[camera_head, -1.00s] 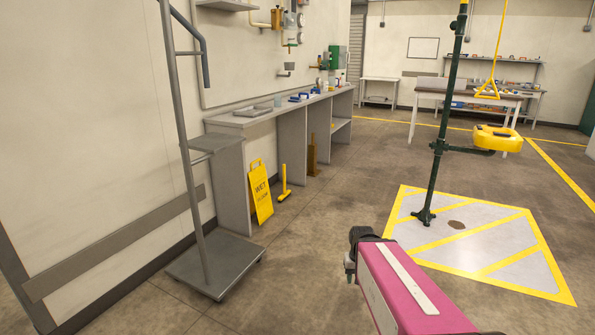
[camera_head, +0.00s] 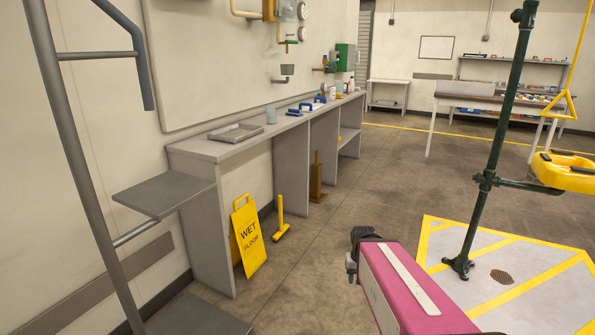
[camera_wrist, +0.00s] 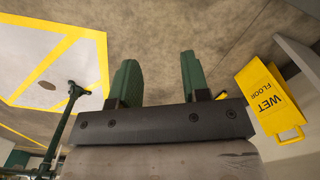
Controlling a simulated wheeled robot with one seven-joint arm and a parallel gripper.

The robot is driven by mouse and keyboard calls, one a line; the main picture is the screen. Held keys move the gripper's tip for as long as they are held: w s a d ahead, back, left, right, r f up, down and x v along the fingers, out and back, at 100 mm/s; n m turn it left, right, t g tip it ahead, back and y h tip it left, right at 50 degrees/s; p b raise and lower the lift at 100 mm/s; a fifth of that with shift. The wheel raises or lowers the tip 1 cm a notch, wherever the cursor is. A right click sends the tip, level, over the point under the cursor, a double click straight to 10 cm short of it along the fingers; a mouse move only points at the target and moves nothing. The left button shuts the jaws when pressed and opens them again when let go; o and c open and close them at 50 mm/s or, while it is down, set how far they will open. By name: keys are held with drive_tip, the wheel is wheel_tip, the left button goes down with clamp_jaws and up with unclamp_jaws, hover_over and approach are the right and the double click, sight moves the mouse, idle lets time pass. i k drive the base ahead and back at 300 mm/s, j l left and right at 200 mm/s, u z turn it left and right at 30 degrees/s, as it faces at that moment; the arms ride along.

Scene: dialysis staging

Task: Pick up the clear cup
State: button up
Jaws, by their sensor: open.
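A small pale bluish, see-through-looking cup (camera_head: 271,115) stands on the long grey counter (camera_head: 222,146) along the left wall, just behind a grey tray. It is small in the head view, and the wrist view does not show it. My gripper shows in the wrist view (camera_wrist: 160,75) with its two green fingers apart and nothing between them. It points over bare floor, well away from the counter. In the head view my pink arm is at the bottom, and the gripper's fingers are not clear there.
A grey tray (camera_head: 236,133) and blue-handled items (camera_head: 303,108) share the counter. A grey step stand (camera_head: 165,192) is at left, a green post (camera_head: 489,150) at right. Floor between is clear.

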sight(270, 115)
drive_tip(key=i+u, duration=0.1)
drive_tip(key=i, duration=0.8)
drive_tip(key=i+l+u, duration=0.1)
drive_tip(key=i, duration=0.8)
drive_tip(key=l, duration=0.1)
